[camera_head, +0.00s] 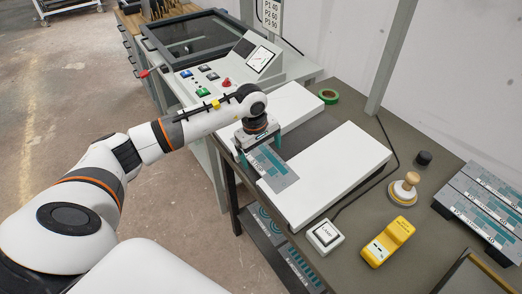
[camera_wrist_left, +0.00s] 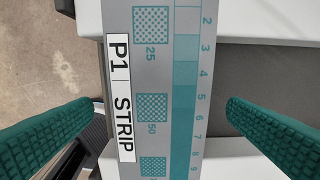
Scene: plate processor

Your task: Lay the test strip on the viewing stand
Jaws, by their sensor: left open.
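The test strip (camera_head: 272,170) is a grey and teal plate labelled P1 STRIP. It lies across the gap between the two white slabs of what looks like the viewing stand (camera_head: 335,165), near their left ends. In the left wrist view the strip (camera_wrist_left: 155,75) crosses white at top and bottom with the dark gap between. My left gripper (camera_head: 260,152) is open over the strip. In the left wrist view its green fingers (camera_wrist_left: 160,108) stand wide apart, one on each side of the strip, with no visible contact. My right gripper is not in view.
A labelled push button (camera_head: 325,236), a yellow device (camera_head: 388,241), a wooden-handled stamp (camera_head: 404,188) and a black knob (camera_head: 424,158) stand on the grey-green table. More plates (camera_head: 485,207) lie at right. Green tape (camera_head: 328,96) and a control console (camera_head: 225,85) are behind.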

